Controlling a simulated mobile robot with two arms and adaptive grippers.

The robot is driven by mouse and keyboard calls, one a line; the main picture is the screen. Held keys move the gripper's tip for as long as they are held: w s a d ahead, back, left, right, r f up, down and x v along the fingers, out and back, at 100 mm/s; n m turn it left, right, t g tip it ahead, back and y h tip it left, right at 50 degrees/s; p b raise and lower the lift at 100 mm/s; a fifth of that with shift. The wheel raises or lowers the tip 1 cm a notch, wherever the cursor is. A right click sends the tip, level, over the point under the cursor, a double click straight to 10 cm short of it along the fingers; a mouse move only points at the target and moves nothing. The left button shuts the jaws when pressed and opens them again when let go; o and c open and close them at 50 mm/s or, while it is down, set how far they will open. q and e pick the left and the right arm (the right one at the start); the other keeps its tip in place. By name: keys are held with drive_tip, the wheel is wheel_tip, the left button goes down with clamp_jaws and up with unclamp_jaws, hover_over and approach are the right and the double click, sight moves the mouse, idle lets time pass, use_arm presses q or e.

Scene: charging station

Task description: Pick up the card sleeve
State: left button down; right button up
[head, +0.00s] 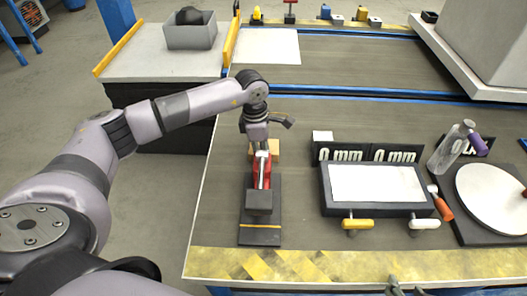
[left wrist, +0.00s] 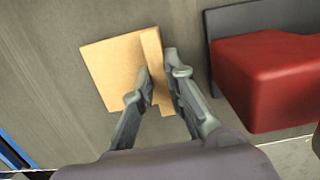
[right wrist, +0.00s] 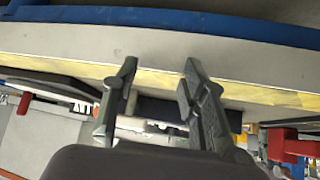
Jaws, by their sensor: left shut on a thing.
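The card sleeve is a flat tan square (left wrist: 110,72) with a folded strip along one side in the left wrist view. In the head view a small part of it (head: 273,147) shows behind the red tool. My left gripper (left wrist: 158,85) is shut on the card sleeve, with its fingers on either side of the strip. In the head view the left gripper is largely hidden by its wrist and the red tool. My right gripper (right wrist: 157,90) is open and empty. Only its fingertips (head: 404,286) show at the bottom of the head view, by the table's front edge.
A red clamp-like tool (head: 262,165) on a dark base stands close beside the sleeve; it also shows in the left wrist view (left wrist: 270,80).

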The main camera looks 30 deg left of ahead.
use_arm(q)
drive_tip(key=shift+r, duration=0.1)
wheel_tip(320, 180, up, 20)
drive_tip(key=p, duration=0.3)
drive_tip(key=shift+p, duration=0.4)
use_arm(e)
drive_tip(key=s+d+f+g+h, duration=0.1)
drive_tip(key=s+g, duration=0.3)
drive_tip(key=s, duration=0.4)
drive_tip(key=shift+s+d+g, duration=0.15)
drive_tip(key=shift+d+g, duration=0.15)
drive_tip(key=shift+d, duration=0.5)
